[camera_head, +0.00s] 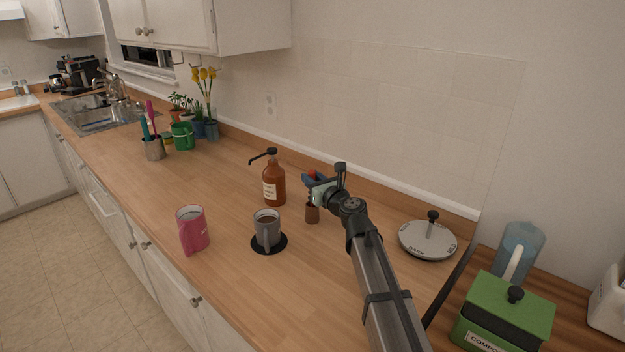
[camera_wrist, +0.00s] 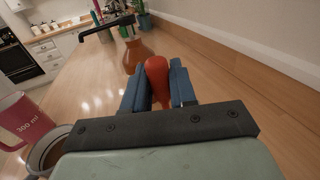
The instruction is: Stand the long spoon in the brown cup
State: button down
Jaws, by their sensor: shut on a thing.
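My gripper (camera_head: 313,180) has blue fingers, shut on a rounded red end (camera_wrist: 158,78), which I take to be part of the long spoon. The red also shows between the fingers in the head view (camera_head: 311,173). The rest of the spoon is hidden by the gripper. The cup is not visible in the wrist view.
A brown pump bottle (camera_head: 274,186) stands left of the gripper. A grey mug (camera_head: 266,226) sits on a black coaster, with a pink measuring jug (camera_head: 192,232) farther left. A grey round lid (camera_head: 427,241) and green compost box (camera_head: 508,305) are at right. The counter's front middle is clear.

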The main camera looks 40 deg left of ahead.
jog(key=shift+f, duration=0.15)
jog(key=c, duration=0.9)
grip_release()
jog(key=shift+d, duration=0.1)
jog(key=v, duration=1.2)
